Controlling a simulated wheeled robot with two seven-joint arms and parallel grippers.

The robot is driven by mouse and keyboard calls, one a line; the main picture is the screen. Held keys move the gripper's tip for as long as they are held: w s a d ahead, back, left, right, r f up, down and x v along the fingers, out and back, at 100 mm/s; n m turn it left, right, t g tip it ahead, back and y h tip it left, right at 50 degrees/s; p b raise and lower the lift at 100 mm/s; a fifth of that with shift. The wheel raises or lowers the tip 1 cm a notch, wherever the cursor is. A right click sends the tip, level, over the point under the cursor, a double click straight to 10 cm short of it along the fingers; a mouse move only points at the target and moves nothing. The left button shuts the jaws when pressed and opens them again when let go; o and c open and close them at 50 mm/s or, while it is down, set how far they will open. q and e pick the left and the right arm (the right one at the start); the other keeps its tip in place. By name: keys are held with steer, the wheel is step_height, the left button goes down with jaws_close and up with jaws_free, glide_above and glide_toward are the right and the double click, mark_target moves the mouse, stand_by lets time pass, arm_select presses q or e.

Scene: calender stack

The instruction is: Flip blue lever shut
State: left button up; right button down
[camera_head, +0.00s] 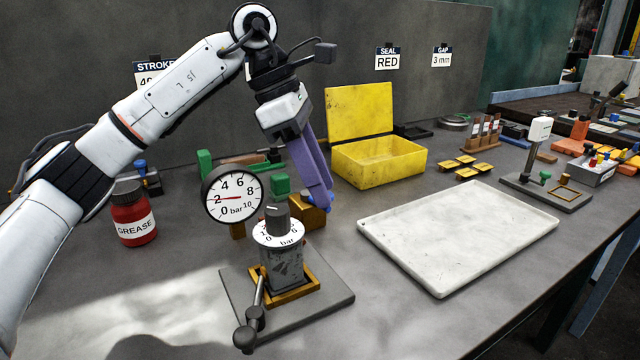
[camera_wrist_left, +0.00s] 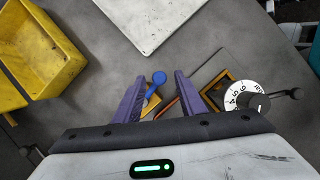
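The blue lever (camera_wrist_left: 159,79) has a round end and a short arm in the left wrist view. It rises from a brass-coloured block (camera_head: 312,217) behind the dial stand in the head view. My left gripper (camera_wrist_left: 158,82) reaches down with its purple fingers open, one on each side of the lever. I see a gap on each side and cannot tell whether either finger touches it. In the head view the fingers (camera_head: 320,203) overlap the lever and hide most of it. My right gripper is in neither view.
A pressure gauge (camera_head: 232,194) and a dial stand (camera_head: 283,262) with a black-knobbed crank stand close to my left gripper. An open yellow box (camera_head: 378,164) is behind, a white tray (camera_head: 455,238) at the right. A red grease jar (camera_head: 133,215) is at left.

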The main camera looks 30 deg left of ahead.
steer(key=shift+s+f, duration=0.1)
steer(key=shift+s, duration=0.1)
arm_select(q)
jaws_close()
